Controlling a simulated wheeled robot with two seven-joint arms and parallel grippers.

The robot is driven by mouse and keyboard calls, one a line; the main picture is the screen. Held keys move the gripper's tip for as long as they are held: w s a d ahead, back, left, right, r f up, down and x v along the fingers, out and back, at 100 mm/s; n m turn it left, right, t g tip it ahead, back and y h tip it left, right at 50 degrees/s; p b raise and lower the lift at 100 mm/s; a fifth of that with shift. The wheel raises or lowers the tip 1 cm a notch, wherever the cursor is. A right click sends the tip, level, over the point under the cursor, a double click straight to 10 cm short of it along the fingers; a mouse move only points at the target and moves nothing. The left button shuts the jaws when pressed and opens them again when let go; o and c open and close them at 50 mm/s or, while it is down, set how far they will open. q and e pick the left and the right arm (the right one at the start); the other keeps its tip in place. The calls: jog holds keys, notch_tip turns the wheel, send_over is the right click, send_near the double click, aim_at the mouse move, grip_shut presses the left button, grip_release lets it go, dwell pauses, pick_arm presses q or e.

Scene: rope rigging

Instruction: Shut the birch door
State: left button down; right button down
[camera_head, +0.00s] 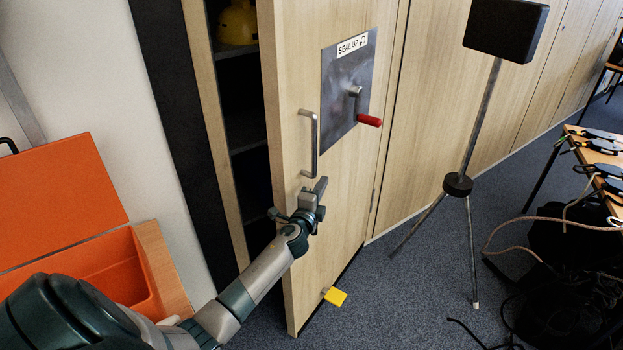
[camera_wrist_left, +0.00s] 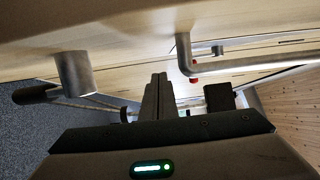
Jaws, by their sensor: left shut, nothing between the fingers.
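The birch door (camera_head: 330,215) stands partly open in the head view, with a dark gap along its left edge. It carries a vertical metal bar handle (camera_head: 312,145) and a metal plate with a red-gripped crank (camera_head: 368,120) under a "SEAL UP" label. My left gripper (camera_head: 318,188) is shut and empty, just below the handle and close to the door face; I cannot tell if it touches. In the left wrist view the shut fingers (camera_wrist_left: 158,95) point at the door, with the bar handle (camera_wrist_left: 250,66) to their right. My right gripper is not in view.
A yellow stop (camera_head: 334,295) sits at the door's foot. An open orange box (camera_head: 90,270) stands at the left. A black-headed tripod (camera_head: 458,185) stands on the carpet at the right, near a table (camera_head: 600,155) with tools and cables. The cabinet shelves hold a yellow helmet (camera_head: 238,22).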

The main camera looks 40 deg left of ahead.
pick_arm(q)
jog(key=a+p, duration=0.1)
jog(key=a, duration=0.3)
jog(key=shift+w, duration=0.15)
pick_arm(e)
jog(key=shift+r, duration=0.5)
